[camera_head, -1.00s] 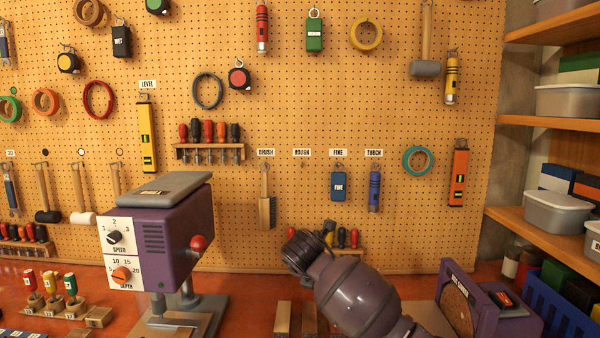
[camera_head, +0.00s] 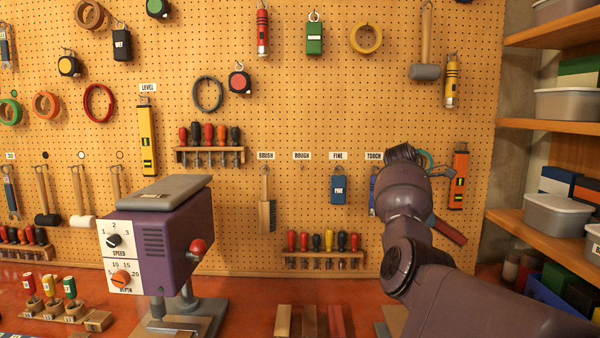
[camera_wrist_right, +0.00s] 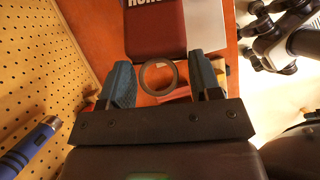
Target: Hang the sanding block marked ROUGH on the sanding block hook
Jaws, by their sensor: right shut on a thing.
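My right gripper (camera_wrist_right: 160,82) is shut on the ROUGH sanding block (camera_wrist_right: 155,30), a dark red block with partly cropped white lettering. A grey ring (camera_wrist_right: 158,77) shows between the blue fingers. In the head view the red block (camera_head: 448,231) sticks out behind my right arm, tilted, in front of the lower right pegboard; the fingers are mostly hidden there. The ROUGH label (camera_head: 302,156) is on the pegboard, with a small, empty hook (camera_head: 303,167) below it. The block is right of that hook and apart from it. My left gripper is not in view.
A brush (camera_head: 266,212) hangs left of the hook, the blue FINE block (camera_head: 338,188) to its right. A partly hidden blue torch (camera_head: 373,190) hangs by my arm. A screwdriver rack (camera_head: 322,254) is below. A purple drill press (camera_head: 165,235) stands left; shelves (camera_head: 545,230) are right.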

